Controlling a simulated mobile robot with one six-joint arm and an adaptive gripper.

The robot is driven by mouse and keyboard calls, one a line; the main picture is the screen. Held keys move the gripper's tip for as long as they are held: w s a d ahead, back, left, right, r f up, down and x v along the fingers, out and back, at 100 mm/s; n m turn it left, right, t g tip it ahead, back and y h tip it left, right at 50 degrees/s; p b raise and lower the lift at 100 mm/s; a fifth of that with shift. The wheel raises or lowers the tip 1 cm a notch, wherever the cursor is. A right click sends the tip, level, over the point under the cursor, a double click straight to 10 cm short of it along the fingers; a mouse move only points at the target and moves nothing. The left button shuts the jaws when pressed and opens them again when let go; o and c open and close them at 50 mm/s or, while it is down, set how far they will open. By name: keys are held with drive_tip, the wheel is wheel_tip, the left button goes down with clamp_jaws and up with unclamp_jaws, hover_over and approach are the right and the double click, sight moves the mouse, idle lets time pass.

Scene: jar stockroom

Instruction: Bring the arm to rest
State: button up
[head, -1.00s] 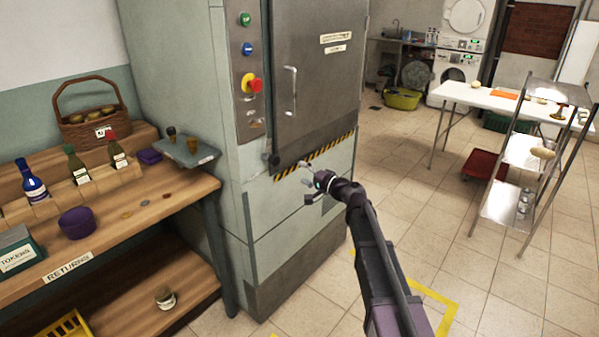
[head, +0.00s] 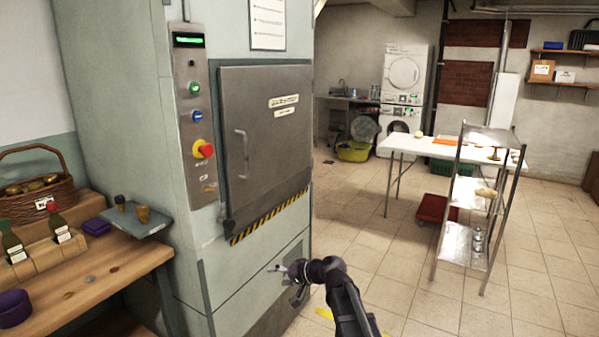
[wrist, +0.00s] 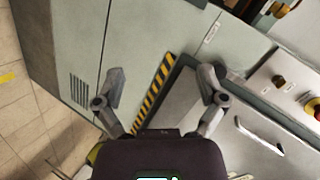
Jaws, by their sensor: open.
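My gripper (head: 290,272) is in the lower middle of the head view, at the end of my dark arm, in front of the lower part of a grey-green machine cabinet (head: 250,282). In the wrist view my gripper (wrist: 162,88) has its two fingers wide apart with nothing between them. Behind them are the cabinet's front panel and its yellow-black striped strip (wrist: 152,95). The cabinet's metal door (head: 275,150) is closed, with its handle above my gripper. I cannot tell the exact gap between fingers and cabinet.
A wooden counter (head: 95,285) with bottles, a basket (head: 35,200) and a grey tray (head: 140,220) is at left. A metal shelf cart (head: 462,240) and a white table (head: 405,146) stand at right. A red dolly (head: 432,208) is on the floor. Tiled floor lies open between.

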drive_tip(key=s+d+f+g+h, duration=0.2)
drive_tip(key=s+d+f+h, duration=0.15)
drive_tip(key=s+d, duration=0.4)
drive_tip(key=s+d+f+g+h, duration=0.1)
drive_tip(key=s+d+f+h, duration=0.25)
drive_tip(key=s+d, duration=0.4)
drive_tip(key=s+d+f+g+h, duration=0.25)
drive_tip(key=s+d+h, duration=0.3)
drive_tip(key=d, duration=0.35)
wheel_tip(320, 180, up, 16)
drive_tip(key=p, duration=1.6)
drive_tip(key=shift+s+a+f+y, duration=0.2)
drive_tip(key=shift+s+a+y, duration=0.15)
drive_tip(key=shift+y, duration=0.1)
drive_tip(key=shift+c, duration=0.2)
